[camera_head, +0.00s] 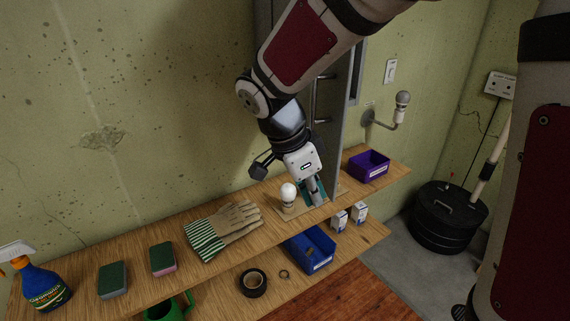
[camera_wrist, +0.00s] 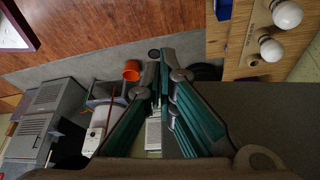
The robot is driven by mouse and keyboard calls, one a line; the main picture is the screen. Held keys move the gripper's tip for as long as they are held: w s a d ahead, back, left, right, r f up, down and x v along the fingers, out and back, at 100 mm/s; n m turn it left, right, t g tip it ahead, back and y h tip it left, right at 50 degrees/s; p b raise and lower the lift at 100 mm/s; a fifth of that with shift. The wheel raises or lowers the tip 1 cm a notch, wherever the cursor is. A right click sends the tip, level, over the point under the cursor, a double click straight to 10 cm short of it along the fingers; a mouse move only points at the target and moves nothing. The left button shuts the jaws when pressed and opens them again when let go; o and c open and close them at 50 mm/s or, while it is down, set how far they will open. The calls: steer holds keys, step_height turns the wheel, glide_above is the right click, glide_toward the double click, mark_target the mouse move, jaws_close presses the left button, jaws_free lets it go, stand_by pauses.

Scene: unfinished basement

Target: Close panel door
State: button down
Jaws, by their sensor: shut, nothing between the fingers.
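The grey panel door (camera_head: 337,125) stands upright behind the upper shelf in the head view, seen at a steep angle. A bar handle (camera_head: 321,98) is on its face. My arm hides much of the panel's left part, so I cannot tell how far the door is open. My gripper (camera_head: 316,196) points down over the upper shelf, in front of the door's lower part and right of a white bulb (camera_head: 288,192). In the wrist view my gripper's teal fingers (camera_wrist: 162,62) converge and hold nothing. Contact with the door cannot be made out.
The upper wooden shelf (camera_head: 85,262) holds gloves (camera_head: 222,230), sponges (camera_head: 162,259), a spray bottle (camera_head: 42,286) and a purple bin (camera_head: 368,165). A blue bin (camera_head: 309,250) sits below. An orange bucket (camera_wrist: 132,70) stands on the floor.

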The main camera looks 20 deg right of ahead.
steer(key=shift+d, duration=0.45)
steer(key=shift+d, duration=0.15)
